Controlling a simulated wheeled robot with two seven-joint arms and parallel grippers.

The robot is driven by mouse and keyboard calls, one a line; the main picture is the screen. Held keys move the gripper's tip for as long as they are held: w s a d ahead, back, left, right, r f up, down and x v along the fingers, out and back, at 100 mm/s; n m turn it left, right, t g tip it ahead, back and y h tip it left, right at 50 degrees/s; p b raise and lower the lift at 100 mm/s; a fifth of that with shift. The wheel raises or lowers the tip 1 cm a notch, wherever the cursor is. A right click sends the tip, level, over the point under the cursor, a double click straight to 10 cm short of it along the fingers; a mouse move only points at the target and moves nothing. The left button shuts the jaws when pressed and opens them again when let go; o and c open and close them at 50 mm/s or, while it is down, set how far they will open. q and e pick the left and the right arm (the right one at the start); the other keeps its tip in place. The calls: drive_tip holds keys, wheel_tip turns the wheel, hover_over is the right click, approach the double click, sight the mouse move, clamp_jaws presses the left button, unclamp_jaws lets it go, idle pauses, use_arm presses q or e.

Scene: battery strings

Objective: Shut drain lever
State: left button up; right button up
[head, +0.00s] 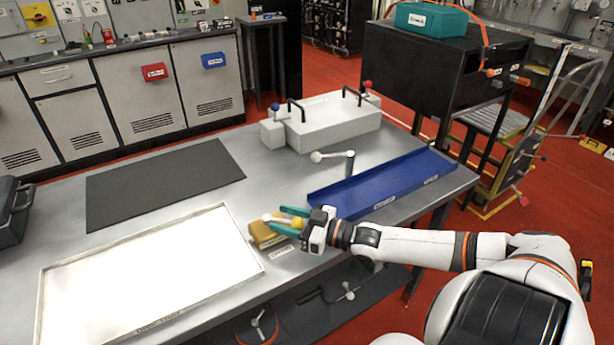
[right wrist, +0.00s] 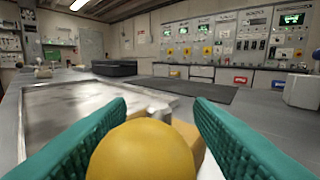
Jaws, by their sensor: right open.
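A lever with a yellow ball knob (head: 298,222) lies over a tan block (head: 265,236) at the right edge of the bright tray (head: 253,246). My right gripper (head: 278,217) has green fingers and is open, with one finger on each side of the knob. In the right wrist view the knob (right wrist: 143,152) fills the lower middle between the spread fingers (right wrist: 160,104). I cannot tell whether either finger touches it. The tan block shows partly behind the knob. My left gripper is not in view.
A second lever with a grey knob (head: 317,157) stands beside the blue tray (head: 385,184). A grey box (head: 330,122) with black handles is at the back of the table (head: 265,190). A dark mat (head: 165,180) lies flat at the left.

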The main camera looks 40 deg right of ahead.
drive_tip(key=p+v, duration=0.2)
drive_tip(key=v, duration=0.9)
drive_tip(key=shift+s+d+r, duration=0.1)
drive_tip(key=shift+s+d, duration=0.05)
drive_tip(key=shift+d, duration=0.1)
